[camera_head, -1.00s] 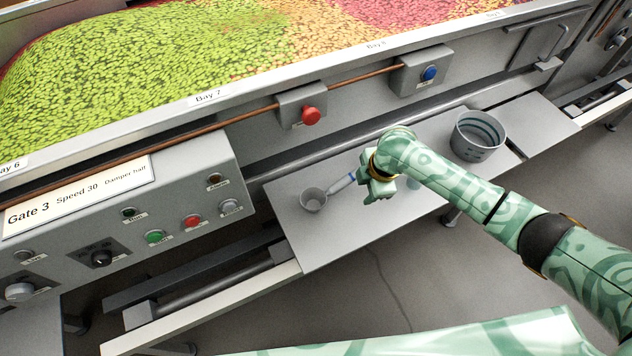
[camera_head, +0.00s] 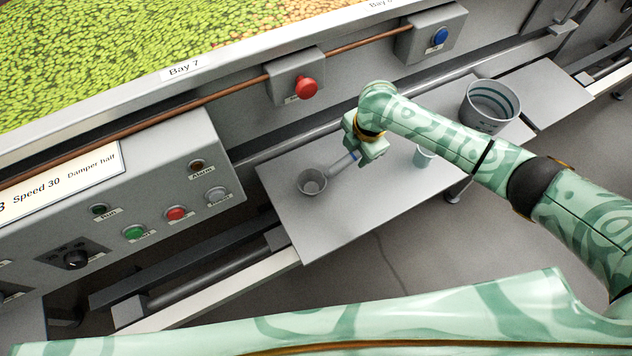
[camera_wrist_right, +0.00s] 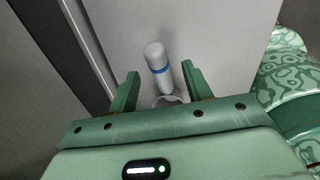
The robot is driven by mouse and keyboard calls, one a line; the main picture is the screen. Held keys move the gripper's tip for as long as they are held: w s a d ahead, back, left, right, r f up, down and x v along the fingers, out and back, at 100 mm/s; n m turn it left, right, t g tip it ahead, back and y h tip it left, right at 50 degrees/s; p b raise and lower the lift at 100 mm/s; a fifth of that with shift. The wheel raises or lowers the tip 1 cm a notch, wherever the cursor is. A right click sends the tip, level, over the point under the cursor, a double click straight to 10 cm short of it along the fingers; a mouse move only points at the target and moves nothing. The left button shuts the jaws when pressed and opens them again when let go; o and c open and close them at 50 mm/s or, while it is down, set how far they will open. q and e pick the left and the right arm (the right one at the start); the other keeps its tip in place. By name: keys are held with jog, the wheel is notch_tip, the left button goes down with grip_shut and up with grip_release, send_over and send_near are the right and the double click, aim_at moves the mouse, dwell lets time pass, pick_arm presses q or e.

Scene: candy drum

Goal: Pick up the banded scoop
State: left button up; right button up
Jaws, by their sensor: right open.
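The banded scoop lies on the grey shelf. In the right wrist view the handle (camera_wrist_right: 157,62) shows between the two green fingers (camera_wrist_right: 160,76), with visible space on both sides. The bowl's rim shows lower down, mostly hidden by the gripper body. My right gripper is open at the handle and holds nothing. My left gripper is not in view.
A grey bucket with dark bands (camera_head: 490,106) stands at the shelf's right. A small pale teal cup (camera_head: 424,158) is partly hidden behind my right arm. The control panel (camera_head: 150,190) stands to the left. The front of the shelf (camera_head: 320,232) is clear.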

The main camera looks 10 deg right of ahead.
aim_at(350, 156)
jog(key=f+b, duration=0.2)
jog(key=f, duration=0.1)
jog(key=a+f+b, duration=0.1)
jog(key=f, duration=0.1)
jog(key=shift+w+a, duration=0.1)
jog(key=shift+w, duration=0.25)
jog(key=shift+r, duration=0.2)
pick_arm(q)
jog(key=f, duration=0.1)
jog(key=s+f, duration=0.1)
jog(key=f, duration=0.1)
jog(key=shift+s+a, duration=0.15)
pick_arm(e)
grip_shut()
